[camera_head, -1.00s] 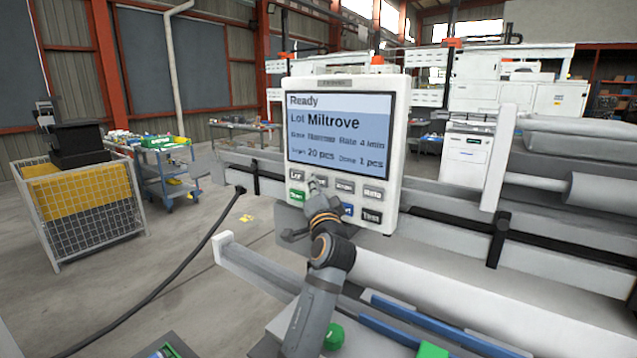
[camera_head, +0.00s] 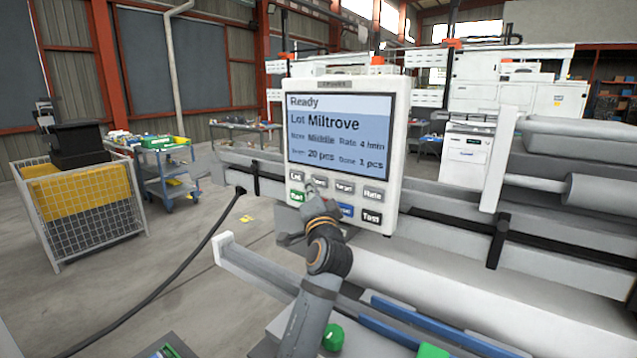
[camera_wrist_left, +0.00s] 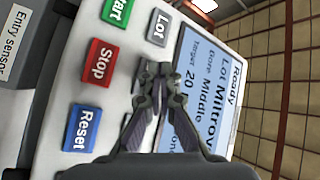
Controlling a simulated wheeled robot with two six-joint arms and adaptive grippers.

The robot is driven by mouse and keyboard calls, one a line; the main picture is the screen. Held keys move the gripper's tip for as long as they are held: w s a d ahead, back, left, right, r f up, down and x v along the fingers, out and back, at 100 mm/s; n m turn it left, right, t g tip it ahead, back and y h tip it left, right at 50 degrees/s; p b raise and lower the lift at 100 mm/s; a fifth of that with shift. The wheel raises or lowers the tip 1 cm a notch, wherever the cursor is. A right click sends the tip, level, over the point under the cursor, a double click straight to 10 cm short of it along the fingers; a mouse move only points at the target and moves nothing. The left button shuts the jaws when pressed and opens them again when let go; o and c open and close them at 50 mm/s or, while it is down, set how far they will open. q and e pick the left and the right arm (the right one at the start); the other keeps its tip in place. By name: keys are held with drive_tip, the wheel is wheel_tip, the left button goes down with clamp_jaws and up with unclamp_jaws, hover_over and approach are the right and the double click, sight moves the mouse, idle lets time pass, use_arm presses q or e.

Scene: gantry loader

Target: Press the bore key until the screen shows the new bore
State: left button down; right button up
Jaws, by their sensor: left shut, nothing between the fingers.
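The white control panel (camera_head: 397,150) carries a lit screen (camera_head: 340,135) reading Ready, Lot Miltrove, 20 pcs and Done 1 pcs. The screen's bore line reads Middle, clearer in the left wrist view (camera_wrist_left: 212,90). The bore key (camera_head: 320,182) is in the upper key row, just right of the Lot key (camera_head: 296,175), and is partly covered by my gripper. My left gripper (camera_head: 310,186) is shut and empty, with its tips close in front of this key. In the wrist view its tips (camera_wrist_left: 160,70) hide the key; I cannot tell whether they touch it.
The Stop key (camera_wrist_left: 97,64) and Reset key (camera_wrist_left: 83,129) lie close beside the gripper. The Test key (camera_head: 372,217) is at the panel's lower right. White machine rails (camera_head: 270,280) run below the panel. A mesh bin (camera_head: 95,210) stands at far left.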

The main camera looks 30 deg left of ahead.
use_arm(q)
drive_tip(key=shift+s, duration=0.15)
drive_tip(key=s, duration=0.4)
drive_tip(key=shift+s+a+p, duration=0.2)
drive_tip(key=shift+s+p, duration=0.15)
idle(0.8)
